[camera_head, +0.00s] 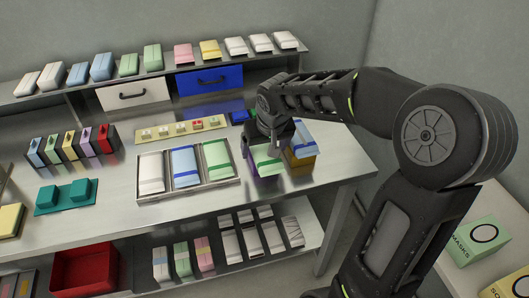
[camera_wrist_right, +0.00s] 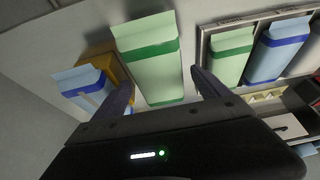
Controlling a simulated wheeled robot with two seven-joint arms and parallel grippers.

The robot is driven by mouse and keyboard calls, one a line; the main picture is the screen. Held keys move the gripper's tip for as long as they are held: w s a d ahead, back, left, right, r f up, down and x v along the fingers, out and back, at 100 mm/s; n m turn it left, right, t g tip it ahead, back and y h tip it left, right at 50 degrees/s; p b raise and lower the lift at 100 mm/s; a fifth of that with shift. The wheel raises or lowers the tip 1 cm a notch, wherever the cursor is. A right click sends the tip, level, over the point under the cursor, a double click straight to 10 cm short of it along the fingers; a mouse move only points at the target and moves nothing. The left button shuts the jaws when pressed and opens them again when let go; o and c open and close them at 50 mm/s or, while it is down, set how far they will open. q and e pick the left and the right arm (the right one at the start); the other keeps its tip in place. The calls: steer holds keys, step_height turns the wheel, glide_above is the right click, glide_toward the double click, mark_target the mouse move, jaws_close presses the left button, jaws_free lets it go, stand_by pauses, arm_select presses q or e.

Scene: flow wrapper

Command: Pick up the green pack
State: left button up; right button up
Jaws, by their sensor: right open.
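A pale green pack with a darker green band (camera_head: 268,166) lies on a purple block (camera_head: 262,187) at the right of the metal table. In the right wrist view the green pack (camera_wrist_right: 152,72) lies between the spread fingers. My right gripper (camera_head: 271,150) is open just above it and hides part of it in the head view. I cannot tell whether the fingers touch it. Another green-banded pack (camera_head: 216,158) lies in the right compartment of the metal tray (camera_head: 190,191). My left gripper is not in view.
A blue-banded pack (camera_head: 304,136) on a yellow block (camera_head: 300,158) stands close beside the green pack. The tray also holds a white pack (camera_head: 151,172) and a blue pack (camera_head: 185,165). A shelf (camera_head: 190,72) with several packs runs behind.

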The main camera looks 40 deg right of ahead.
steer(key=shift+f+b, duration=0.25)
steer(key=shift+b, duration=0.15)
stand_by(0.4)
steer(key=c, duration=1.5)
